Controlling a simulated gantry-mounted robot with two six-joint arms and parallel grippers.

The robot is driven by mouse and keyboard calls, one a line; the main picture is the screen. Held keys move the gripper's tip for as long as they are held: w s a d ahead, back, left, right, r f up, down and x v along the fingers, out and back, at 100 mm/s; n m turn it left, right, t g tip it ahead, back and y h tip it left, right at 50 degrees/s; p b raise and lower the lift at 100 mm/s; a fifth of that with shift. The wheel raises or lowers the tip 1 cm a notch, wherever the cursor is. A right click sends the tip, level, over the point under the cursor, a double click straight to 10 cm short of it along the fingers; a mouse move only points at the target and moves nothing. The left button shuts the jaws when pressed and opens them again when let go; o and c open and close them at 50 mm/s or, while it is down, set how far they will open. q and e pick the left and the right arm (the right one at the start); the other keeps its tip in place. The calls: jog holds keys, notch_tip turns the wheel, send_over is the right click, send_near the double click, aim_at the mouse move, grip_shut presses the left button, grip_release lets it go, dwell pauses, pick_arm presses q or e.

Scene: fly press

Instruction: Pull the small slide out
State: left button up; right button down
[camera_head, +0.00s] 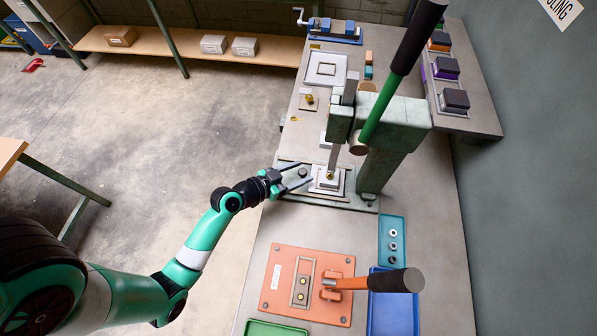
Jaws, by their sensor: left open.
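The green fly press (393,135) stands on the bench with its ram over a light square plate set. The small slide appears to be the pale plate (326,185) in the press base, with a brass piece on top. My left gripper (309,178) reaches in from the left, fingers apart, at the left edge of this plate set. A small dark round part (303,172) shows between its fingers; I cannot tell whether it belongs to the slide. I cannot tell whether the fingers touch anything. My right gripper is not in view.
The press's green lever (378,110) with black grip rises at the upper right. Nearer are an orange fixture plate (272,300) with a black-gripped handle, a blue bin (391,318), a teal tray (392,258) of small rings and a green tray (275,328). Left of the bench is open floor.

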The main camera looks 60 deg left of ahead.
pick_arm(q)
grip_shut()
dwell(1.3)
